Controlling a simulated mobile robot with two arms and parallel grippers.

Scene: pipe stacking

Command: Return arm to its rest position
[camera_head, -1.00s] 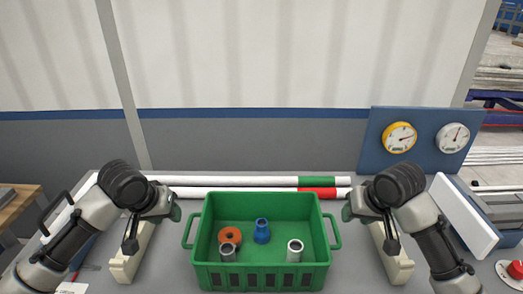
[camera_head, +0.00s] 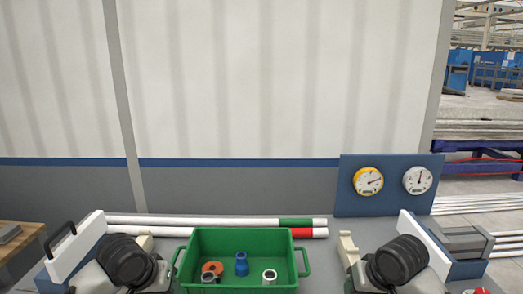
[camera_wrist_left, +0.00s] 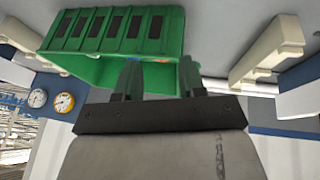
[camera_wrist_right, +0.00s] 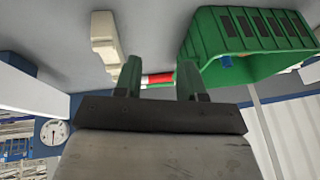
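My left arm (camera_head: 128,262) and right arm (camera_head: 398,262) are low at the bottom of the head view, one on each side of the green crate (camera_head: 240,284). Their grippers are cut off there. The left wrist view shows my left gripper (camera_wrist_left: 160,72) with its two fingers apart and nothing between them. The green crate (camera_wrist_left: 60,38) lies beyond it. The right wrist view shows my right gripper (camera_wrist_right: 158,74), also with its fingers apart and empty. The crate (camera_wrist_right: 215,45) is off to its right in that view.
The crate holds an orange ring (camera_head: 213,267), a blue fitting (camera_head: 241,264) and grey pipe pieces, one here (camera_head: 269,277). Two long pipes (camera_head: 200,221) lie behind it. A cream bracket (camera_head: 348,250) stands right of the crate. A gauge panel (camera_head: 392,203) is at the back right.

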